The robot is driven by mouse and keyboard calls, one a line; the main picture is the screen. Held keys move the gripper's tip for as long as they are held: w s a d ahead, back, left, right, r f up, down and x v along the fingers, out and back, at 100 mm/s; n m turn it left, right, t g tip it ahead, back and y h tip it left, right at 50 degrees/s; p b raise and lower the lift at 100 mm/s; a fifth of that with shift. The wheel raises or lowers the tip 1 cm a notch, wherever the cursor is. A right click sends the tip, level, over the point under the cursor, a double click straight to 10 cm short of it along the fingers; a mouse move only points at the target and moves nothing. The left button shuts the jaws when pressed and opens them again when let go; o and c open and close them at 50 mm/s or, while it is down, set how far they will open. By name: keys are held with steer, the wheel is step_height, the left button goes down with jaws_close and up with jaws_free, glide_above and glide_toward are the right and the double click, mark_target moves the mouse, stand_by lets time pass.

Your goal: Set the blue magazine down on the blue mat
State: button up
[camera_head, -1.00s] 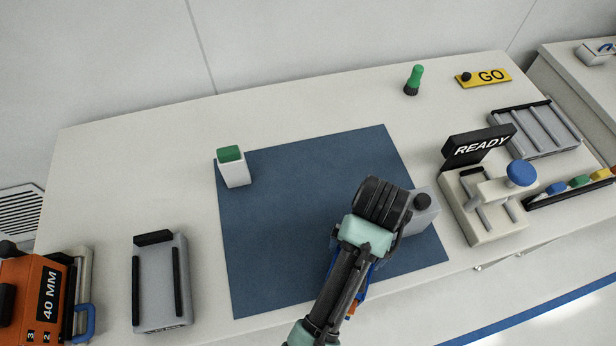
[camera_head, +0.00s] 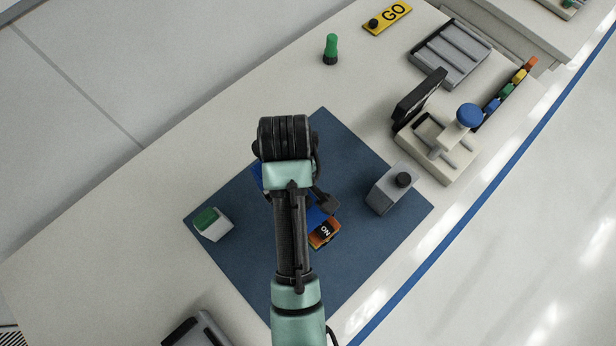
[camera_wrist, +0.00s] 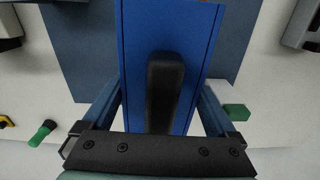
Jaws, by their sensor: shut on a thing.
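The blue magazine (camera_wrist: 196,60) fills the middle of the wrist view, with a black handle (camera_wrist: 165,85) along its face. My gripper (camera_wrist: 163,95) is shut on it, one finger on each side. In the head view my arm covers most of the blue magazine (camera_head: 316,216); blue parts show on both sides, with an orange labelled end (camera_head: 324,233) at the lower right. It is over the middle of the blue mat (camera_head: 347,150). I cannot tell whether it touches the mat. The mat also shows in the wrist view (camera_wrist: 85,50).
On the mat stand a white block with a green top (camera_head: 213,224) at left and a grey block with a black knob (camera_head: 390,189) at right. A cream fixture with a blue knob (camera_head: 440,145) stands beyond the mat's right edge. A green-topped post (camera_head: 331,48) stands behind.

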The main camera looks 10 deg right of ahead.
steer(key=shift+s+r+n, duration=0.15)
steer(key=shift+r+n, duration=0.15)
step_height(320, 180, down, 10)
steer(key=shift+r+p, duration=0.1)
steer(key=shift+p, duration=0.6)
steer(key=o, duration=1.6)
steer(key=shift+f, duration=0.2)
